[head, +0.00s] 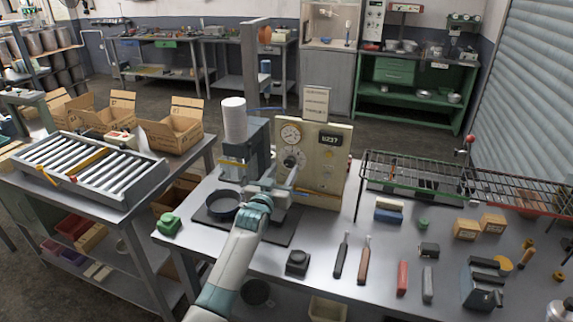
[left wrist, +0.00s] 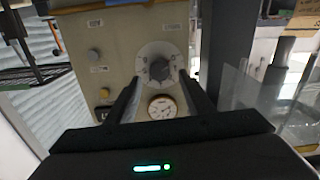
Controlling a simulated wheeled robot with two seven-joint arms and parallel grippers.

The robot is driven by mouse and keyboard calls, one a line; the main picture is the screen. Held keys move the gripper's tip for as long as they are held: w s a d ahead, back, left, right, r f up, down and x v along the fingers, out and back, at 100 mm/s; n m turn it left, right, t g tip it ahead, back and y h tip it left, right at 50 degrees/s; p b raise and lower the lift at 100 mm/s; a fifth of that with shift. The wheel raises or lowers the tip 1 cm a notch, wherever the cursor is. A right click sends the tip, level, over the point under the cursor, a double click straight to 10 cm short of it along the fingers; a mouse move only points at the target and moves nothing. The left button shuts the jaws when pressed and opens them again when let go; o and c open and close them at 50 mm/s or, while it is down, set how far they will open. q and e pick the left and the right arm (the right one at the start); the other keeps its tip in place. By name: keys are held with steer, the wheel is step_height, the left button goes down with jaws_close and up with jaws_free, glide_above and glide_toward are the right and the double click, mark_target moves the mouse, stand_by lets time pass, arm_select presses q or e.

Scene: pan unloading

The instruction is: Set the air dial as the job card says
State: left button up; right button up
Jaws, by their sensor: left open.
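The cream control panel (head: 325,165) stands upright at the back of the bench. Its round air dial (head: 290,161) has a grey knob and sits below a white gauge (head: 290,134). In the left wrist view, the dial (left wrist: 158,70) appears above the gauge (left wrist: 162,107). A job card (head: 315,103) stands above the panel; its text is too small to read. My left gripper (head: 281,180) is in front of the panel. In the left wrist view its open fingers (left wrist: 160,80) point at the dial, one on each side; contact cannot be told. My right gripper is out of view.
A press-like machine (head: 245,150) stands just left of the panel, with a dark pan (head: 224,206) at its foot. A wire rack (head: 420,172) stands to the right. Tools and small blocks lie on the bench's right half. A roller conveyor (head: 70,158) is at left.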

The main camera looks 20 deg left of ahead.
mark_target(289, 163)
arm_select(q)
steer(key=shift+w+d+p, duration=0.1)
steer(key=shift+w+p, duration=0.2)
steer(key=shift+w, duration=1.3)
steer(key=shift+c, duration=0.3)
steer(key=c, duration=1)
